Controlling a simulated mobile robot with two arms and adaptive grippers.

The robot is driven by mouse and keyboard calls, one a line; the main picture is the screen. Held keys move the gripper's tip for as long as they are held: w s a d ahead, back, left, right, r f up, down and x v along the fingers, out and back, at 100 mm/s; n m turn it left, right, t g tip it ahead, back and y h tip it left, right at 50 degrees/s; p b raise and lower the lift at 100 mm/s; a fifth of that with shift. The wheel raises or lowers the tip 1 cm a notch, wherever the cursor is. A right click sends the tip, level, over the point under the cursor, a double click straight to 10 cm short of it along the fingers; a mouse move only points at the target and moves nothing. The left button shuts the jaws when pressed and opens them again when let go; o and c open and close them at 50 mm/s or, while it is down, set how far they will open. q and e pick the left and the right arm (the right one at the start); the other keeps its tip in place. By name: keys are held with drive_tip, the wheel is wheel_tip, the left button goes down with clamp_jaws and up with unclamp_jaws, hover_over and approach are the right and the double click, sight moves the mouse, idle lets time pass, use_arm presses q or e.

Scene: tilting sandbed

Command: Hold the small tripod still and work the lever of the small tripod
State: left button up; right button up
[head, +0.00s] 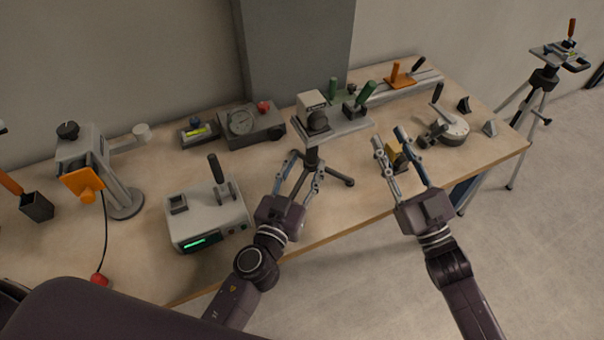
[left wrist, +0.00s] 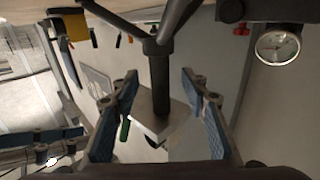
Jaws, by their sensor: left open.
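The small tripod (head: 312,158) stands near the front edge of the table, with a dark column, dark legs and a light top plate (head: 338,129). In the left wrist view the column (left wrist: 160,85) shows between the open fingers (left wrist: 159,85), with a gap on each side. My right gripper (head: 388,138) is open, right of the tripod and apart from the lever.
A grey box with a black lever (head: 208,216) stands left of my left gripper. A dial gauge device (head: 250,126) is behind it. A round device with a lever (head: 450,128) stands at the right. A larger tripod (head: 541,80) stands on the floor beyond the table.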

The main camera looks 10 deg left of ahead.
sight(310, 157)
use_arm(q)
drive_tip(key=shift+w+d, duration=0.15)
drive_tip(key=shift+w, duration=1.1)
drive_tip(key=shift+w+d, duration=0.15)
drive_tip(key=shift+w, duration=1.05)
drive_tip(key=shift+c, duration=0.4)
clamp_jaws()
